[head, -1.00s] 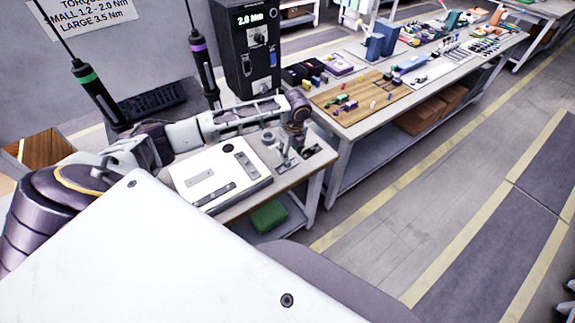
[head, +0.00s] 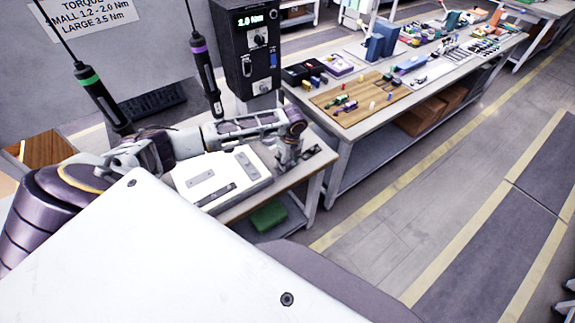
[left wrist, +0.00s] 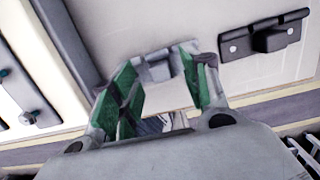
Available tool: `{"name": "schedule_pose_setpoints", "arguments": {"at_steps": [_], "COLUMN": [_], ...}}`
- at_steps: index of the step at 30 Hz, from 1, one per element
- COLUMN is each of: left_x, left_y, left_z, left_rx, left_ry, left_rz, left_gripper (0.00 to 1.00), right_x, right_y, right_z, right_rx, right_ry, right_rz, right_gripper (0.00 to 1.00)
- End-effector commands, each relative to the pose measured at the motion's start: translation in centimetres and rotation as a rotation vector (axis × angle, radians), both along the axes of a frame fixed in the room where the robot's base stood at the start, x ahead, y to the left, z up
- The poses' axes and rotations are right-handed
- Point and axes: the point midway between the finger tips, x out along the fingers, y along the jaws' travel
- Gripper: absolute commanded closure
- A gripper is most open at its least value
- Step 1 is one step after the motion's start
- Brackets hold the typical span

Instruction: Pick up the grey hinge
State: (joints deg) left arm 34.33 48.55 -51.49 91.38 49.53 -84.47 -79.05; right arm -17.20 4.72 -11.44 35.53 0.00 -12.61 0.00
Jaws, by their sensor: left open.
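The grey hinge (left wrist: 158,70) lies on a light surface in the left wrist view, between the fingertips of my left gripper (left wrist: 160,82). The green-padded fingers are apart, one on either side of it. I cannot tell whether a pad touches it. A darker hinge (left wrist: 268,40) lies to the right, outside the fingers. In the head view my left gripper (head: 288,157) points down at the right end of the small workbench, and it hides the grey hinge. The dark hinge (head: 311,151) shows just right of it. My right gripper is not in view.
A white panel (head: 215,172) with grey strips lies left of the gripper. Two hanging screwdrivers (head: 205,75) and a black control box (head: 246,45) stand behind my arm. A long table (head: 350,128) with toys and parts is close on the right.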

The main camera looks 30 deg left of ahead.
Motion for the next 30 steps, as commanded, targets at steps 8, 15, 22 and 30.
{"name": "schedule_pose_setpoints", "arguments": {"at_steps": [8,15,22,30], "left_x": [0.1,0.1,0.1,0.1], "left_y": [0.1,0.1,0.1,0.1], "left_z": [-1.5,-1.5,-1.5,-1.5], "left_rx": [-0.001,-0.001,0.0,0.0], "left_ry": [-0.002,-0.002,-0.002,-0.002], "left_rz": [-0.002,-0.001,-0.001,-0.001], "left_gripper": [0.54,0.54,0.63,0.97], "right_x": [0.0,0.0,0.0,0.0], "right_y": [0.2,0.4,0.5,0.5], "right_z": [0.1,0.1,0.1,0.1], "right_rx": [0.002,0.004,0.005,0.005], "right_ry": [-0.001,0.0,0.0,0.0], "right_rz": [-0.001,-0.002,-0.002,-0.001], "right_gripper": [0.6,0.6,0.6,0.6]}}
